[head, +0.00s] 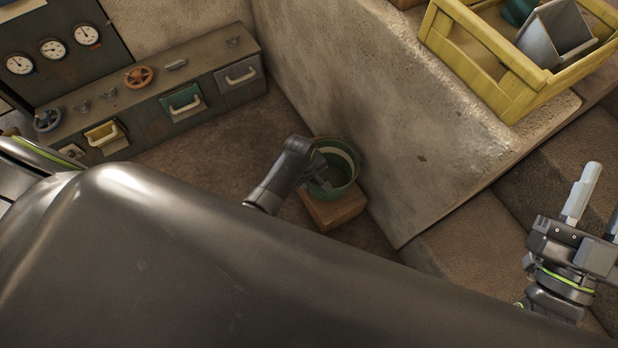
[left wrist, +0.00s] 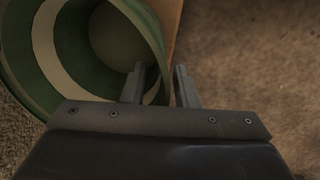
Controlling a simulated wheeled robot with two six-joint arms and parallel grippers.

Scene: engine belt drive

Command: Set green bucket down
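The green bucket (head: 347,166), with a pale band inside, stands on a brown block (head: 338,210) in the head view. My left gripper (head: 322,178) is at the bucket's near left side. In the left wrist view the bucket (left wrist: 48,70) fills the upper left. My left gripper's fingers (left wrist: 160,86) straddle its wall, one inside and one outside, with a gap between them wider than the wall looks. The bucket's underside is hidden. My right gripper (head: 597,205) is far to the right, its fingers apart and empty.
A concrete wall (head: 390,110) rises right of the bucket. A yellow crate (head: 480,60) with metal containers stands on its top. A cabinet with gauges, valves and drawers (head: 175,95) lines the back left. Bare floor (head: 225,140) lies between cabinet and block.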

